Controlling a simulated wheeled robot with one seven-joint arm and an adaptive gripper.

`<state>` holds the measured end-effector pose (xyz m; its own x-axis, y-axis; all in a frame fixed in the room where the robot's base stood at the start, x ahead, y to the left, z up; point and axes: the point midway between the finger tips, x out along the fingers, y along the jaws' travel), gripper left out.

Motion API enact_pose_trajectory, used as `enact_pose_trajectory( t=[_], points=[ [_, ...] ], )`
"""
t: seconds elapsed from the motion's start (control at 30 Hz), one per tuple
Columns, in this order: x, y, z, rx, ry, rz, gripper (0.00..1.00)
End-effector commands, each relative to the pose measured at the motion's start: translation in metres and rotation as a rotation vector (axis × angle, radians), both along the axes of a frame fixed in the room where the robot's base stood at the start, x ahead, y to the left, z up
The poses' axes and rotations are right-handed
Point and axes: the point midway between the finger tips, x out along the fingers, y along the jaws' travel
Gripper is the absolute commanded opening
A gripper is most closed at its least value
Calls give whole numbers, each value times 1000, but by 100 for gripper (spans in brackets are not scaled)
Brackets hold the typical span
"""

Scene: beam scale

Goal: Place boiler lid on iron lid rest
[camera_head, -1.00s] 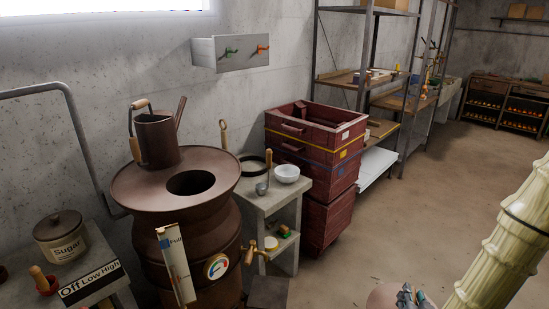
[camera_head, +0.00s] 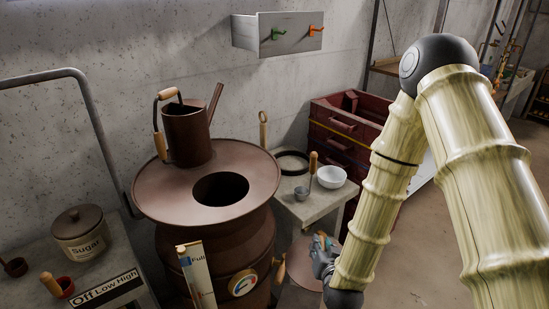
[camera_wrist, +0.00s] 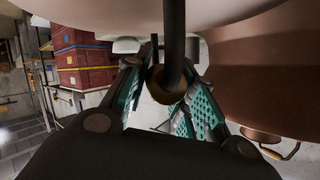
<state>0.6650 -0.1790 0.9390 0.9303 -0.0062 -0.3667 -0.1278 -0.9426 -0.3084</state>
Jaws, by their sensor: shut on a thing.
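The boiler lid (camera_head: 303,264) is a brown disc, held beside the boiler's right side and below its top, partly hidden by my gripper. My gripper (camera_head: 322,255) is shut on the lid's handle. In the wrist view my gripper's teal finger pads (camera_wrist: 172,98) close around a dark stem with a tan knob, and a broad pale surface, seemingly the lid (camera_wrist: 150,12), fills the top. The brown boiler (camera_head: 160,195) has an open round hole in its top. A black ring, apparently the iron lid rest (camera_head: 306,154), lies on the small side table.
The side table (camera_head: 318,208) also holds a white bowl (camera_head: 332,177) and a small ladle cup. A brown watering can (camera_head: 187,135) stands on the boiler top. Red crates (camera_head: 335,125) stand behind the table. A sugar pot (camera_head: 80,232) is at left.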

Motion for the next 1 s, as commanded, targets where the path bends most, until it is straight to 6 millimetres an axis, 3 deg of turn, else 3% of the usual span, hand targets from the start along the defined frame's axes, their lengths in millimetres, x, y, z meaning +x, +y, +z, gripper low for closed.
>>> enact_pose_trajectory(
  t=[0.1,0.4,0.67,1.0],
  points=[
    [1,3,23,0,-2,5,0],
    [2,6,50,1,-1,10,0],
    [2,5,44,3,-1,5,0],
    [32,4,81,1,-8,49,0]
  ],
)
